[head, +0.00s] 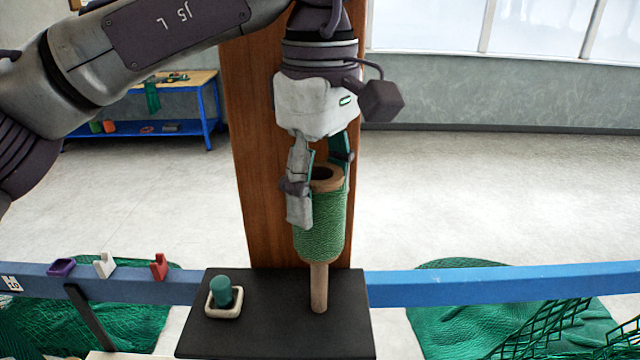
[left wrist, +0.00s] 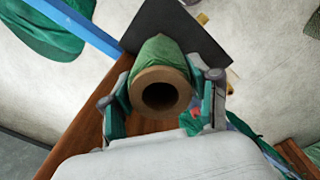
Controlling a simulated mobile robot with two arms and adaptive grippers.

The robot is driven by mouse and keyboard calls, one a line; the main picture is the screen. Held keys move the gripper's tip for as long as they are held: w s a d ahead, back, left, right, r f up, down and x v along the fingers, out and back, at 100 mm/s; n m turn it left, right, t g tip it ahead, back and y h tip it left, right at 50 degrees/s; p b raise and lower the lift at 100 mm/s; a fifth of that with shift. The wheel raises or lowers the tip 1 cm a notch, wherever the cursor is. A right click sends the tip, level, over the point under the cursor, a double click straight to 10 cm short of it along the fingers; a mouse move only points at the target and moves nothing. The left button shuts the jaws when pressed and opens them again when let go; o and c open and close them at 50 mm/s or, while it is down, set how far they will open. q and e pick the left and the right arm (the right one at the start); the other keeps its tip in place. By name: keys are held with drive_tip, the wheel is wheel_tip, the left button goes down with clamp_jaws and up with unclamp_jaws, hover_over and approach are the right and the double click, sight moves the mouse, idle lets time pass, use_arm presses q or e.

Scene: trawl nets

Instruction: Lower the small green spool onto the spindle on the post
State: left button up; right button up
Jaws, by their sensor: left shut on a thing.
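The small green spool (head: 320,225) is wound with green twine around a wooden core. It hangs nearly upright in my left gripper (head: 322,192), whose fingers are shut on it from both sides. The left wrist view shows the spool (left wrist: 158,52) end-on, with its dark bore open toward the camera. The wooden spindle (head: 319,290) stands on a black plate (head: 270,335) in front of the brown post (head: 250,150). The spool's lower end is in line with the spindle; its top is hidden by or inside the spool. My right gripper is not in view.
A teal peg (head: 221,290) in a pale square base stands on the plate's left. A blue rail (head: 450,285) runs both sides, with purple, white and red holders at left. Green nets (head: 520,310) lie below. A blue workbench (head: 200,105) stands behind.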

sight(320, 261)
use_arm(q)
drive_tip(key=shift+f+b, duration=1.45)
drive_tip(key=shift+f, duration=0.65)
drive_tip(key=shift+f+b, duration=2.25)
drive_tip(key=shift+f, duration=0.7)
drive_tip(key=o, duration=1.3)
drive_tip(key=shift+r, duration=0.3)
wheel_tip(320, 261, up, 11)
drive_tip(key=shift+s+r, duration=0.1)
drive_tip(key=shift+r, duration=0.05)
